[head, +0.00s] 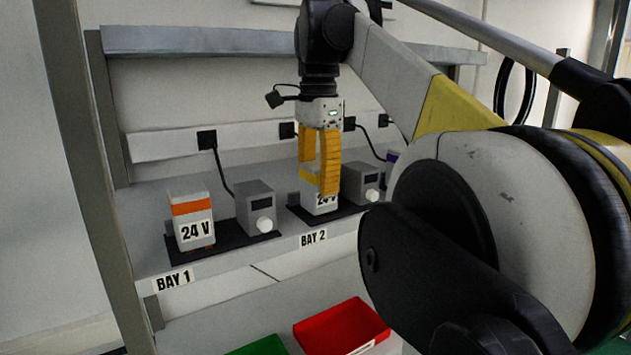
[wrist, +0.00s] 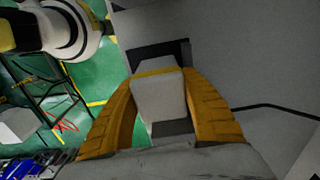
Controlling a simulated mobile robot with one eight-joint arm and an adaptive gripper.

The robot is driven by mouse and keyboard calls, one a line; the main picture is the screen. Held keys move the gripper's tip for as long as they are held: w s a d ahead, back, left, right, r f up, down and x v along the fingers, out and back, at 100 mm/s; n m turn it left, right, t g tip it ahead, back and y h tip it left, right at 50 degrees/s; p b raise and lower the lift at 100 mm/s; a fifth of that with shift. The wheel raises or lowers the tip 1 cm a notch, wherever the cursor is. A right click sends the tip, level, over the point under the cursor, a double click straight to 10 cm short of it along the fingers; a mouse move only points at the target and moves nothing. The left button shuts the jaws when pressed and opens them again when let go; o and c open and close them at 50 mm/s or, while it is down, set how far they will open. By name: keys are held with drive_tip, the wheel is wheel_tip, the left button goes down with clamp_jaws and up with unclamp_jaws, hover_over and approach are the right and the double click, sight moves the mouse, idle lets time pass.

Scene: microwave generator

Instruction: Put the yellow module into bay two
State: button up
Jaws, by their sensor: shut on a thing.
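The yellow module (head: 310,199) is a pale box with a yellow band and a 24 V label, partly hidden by a finger in the head view. My gripper (head: 320,180) points down with its orange fingers shut on the module's sides. The module is upright over the left part of the black base of bay two (head: 340,211), above the BAY 2 label (head: 313,238). I cannot tell whether its underside touches the base. In the wrist view the module (wrist: 159,100) sits between both fingers of my gripper (wrist: 160,78).
Bay one at left holds an orange-banded 24 V module (head: 192,220) beside a grey box with a knob (head: 255,207). A similar grey box (head: 366,182) stands right of the held module. A red bin (head: 342,328) and a green bin (head: 262,347) are below the shelf.

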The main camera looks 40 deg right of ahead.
drive_tip(key=shift+f, duration=0.1)
drive_tip(key=o, duration=1.3)
drive_tip(key=shift+w, duration=0.1)
wheel_tip(320, 180, up, 12)
drive_tip(key=shift+r+p, duration=0.15)
drive_tip(key=shift+p, duration=0.15)
